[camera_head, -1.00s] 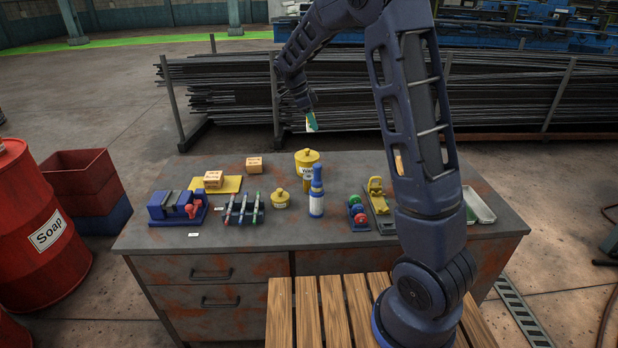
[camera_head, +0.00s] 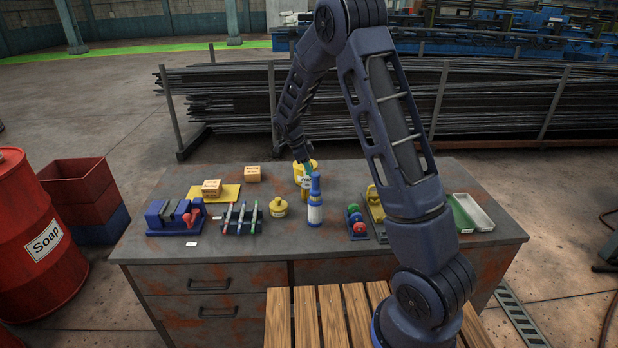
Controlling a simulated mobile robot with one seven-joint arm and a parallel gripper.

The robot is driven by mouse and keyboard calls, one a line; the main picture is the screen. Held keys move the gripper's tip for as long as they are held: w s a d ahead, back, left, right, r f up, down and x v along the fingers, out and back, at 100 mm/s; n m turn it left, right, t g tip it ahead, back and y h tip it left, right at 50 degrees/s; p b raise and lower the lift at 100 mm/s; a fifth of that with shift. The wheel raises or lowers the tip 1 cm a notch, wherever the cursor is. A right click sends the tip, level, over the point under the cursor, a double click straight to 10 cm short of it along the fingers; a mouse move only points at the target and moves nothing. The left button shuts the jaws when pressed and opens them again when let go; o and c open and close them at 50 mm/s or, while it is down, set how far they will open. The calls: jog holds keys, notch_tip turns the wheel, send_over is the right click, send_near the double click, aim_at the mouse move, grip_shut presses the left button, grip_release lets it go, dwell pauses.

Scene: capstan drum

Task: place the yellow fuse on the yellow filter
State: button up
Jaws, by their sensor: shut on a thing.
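My gripper (camera_head: 304,163) is shut at the top of the large yellow lidded tin (camera_head: 304,185), towards the back of the bench. A teal piece shows at its tip. What it holds is too small and too covered to name, so I cannot confirm that it is the yellow fuse. I cannot tell whether the gripper touches the tin or is just above or behind its lid. A small yellow pot with a knob (camera_head: 279,208) stands upright to the front left. I cannot tell which of these two is the yellow filter.
A blue bottle with a white label (camera_head: 315,205) stands just in front of the tin. Right are coloured rounds (camera_head: 356,220) and a metal tray (camera_head: 474,212).

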jog(key=shift+f, duration=2.15)
jog(key=shift+f, duration=0.1)
jog(key=o, duration=1)
